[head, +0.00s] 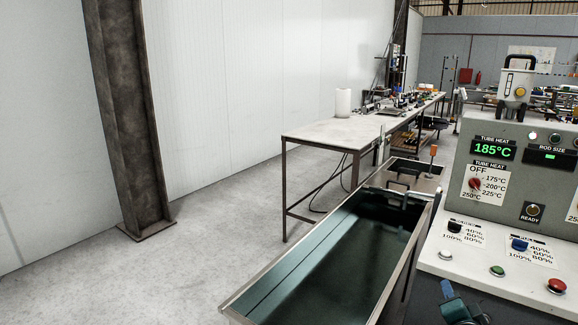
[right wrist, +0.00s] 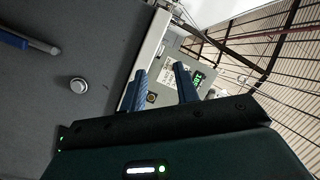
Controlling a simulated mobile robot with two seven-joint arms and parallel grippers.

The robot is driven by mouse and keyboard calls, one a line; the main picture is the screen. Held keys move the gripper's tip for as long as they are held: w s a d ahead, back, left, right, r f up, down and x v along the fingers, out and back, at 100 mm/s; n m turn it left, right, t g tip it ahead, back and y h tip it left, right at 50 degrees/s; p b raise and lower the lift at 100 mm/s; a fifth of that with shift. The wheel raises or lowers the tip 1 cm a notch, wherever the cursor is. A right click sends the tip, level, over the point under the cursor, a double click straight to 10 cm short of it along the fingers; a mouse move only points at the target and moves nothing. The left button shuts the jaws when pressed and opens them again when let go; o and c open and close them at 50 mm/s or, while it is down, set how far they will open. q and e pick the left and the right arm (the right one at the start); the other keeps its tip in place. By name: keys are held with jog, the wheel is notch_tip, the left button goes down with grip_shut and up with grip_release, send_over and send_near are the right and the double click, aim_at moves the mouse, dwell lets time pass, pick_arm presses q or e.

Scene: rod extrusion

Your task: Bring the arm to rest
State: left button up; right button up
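My right gripper (head: 456,304) shows at the bottom edge of the head view, just below the front edge of the control console (head: 451,263). The gripper is open and empty. My left gripper is in neither view.
A long water trough (head: 330,262) runs along the console's left side. The console has dials, buttons and a display (head: 492,150) reading 185°C. A long table (head: 340,131) stands behind. A steel column (head: 124,110) stands at left. The floor at left is clear.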

jog(key=s+a+f+n+g+y, duration=0.1)
jog(key=s+a+f+n+y, duration=0.2)
jog(key=s+a, duration=0.5)
jog(key=s+a+f+n+g+y, duration=0.2)
jog(key=s+a+f+n+y, duration=0.1)
jog(key=s+a+f+n, duration=0.3)
jog(key=s+a+f+n+g+y, duration=0.2)
jog(key=s+a+f+n, duration=0.3)
jog(key=s+a+n, duration=0.3)
jog(key=s+a+y, duration=0.1)
jog(key=s+a, duration=0.3)
jog(key=a, duration=0.1)
jog(key=shift+a, duration=0.2)
